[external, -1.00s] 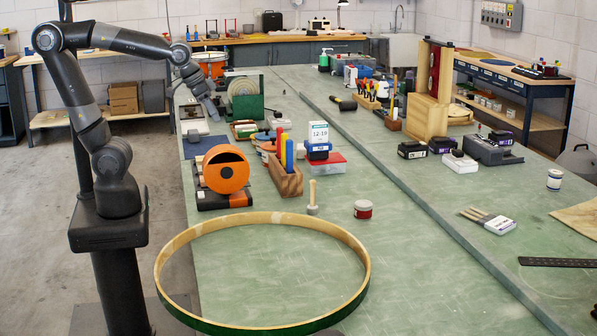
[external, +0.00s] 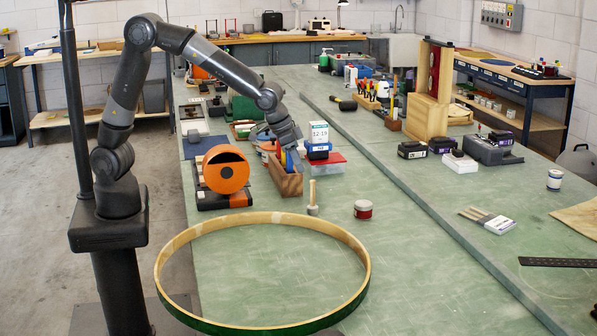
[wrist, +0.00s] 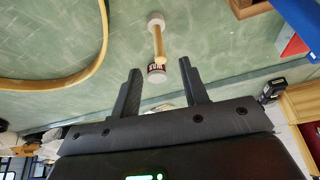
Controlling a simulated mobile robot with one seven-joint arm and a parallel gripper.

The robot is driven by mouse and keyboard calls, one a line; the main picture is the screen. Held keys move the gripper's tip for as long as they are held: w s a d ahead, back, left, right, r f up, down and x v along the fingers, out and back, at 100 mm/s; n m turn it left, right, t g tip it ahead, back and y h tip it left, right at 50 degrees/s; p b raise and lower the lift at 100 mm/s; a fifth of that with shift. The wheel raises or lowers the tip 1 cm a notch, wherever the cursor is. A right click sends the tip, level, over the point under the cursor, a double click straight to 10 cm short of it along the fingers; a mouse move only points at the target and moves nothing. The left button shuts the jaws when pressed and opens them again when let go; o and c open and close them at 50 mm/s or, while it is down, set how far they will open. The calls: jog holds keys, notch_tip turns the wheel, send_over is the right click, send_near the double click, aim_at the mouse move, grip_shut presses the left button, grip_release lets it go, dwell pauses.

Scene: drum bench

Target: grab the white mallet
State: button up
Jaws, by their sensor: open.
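The white mallet (external: 313,198) stands head-down on the green bench, its pale head at the bottom and its wooden handle pointing up. In the wrist view the mallet (wrist: 157,38) lies ahead of the fingertips, between their lines. My gripper (external: 294,160) is above the bench by the wooden tool block, up and to the left of the mallet in the external view. In the wrist view my gripper (wrist: 159,68) has its two fingers apart with nothing held between them.
The wooden block (external: 287,182) with coloured tools is close to my gripper. A red-and-white tin (external: 363,210) stands right of the mallet. A large wooden hoop (external: 365,262) lies in front. An orange drum (external: 226,172) is to the left.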

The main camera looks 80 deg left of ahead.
jog(key=x, duration=0.5)
send_over(312, 206)
jog(key=shift+w+a+f, duration=0.1)
jog(key=shift+a+f, duration=0.1)
jog(key=shift+f, duration=1.05)
jog(key=shift+w+a+f, duration=0.1)
jog(key=shift+a+f, duration=0.05)
jog(key=shift+f, duration=1.1)
grip_shut()
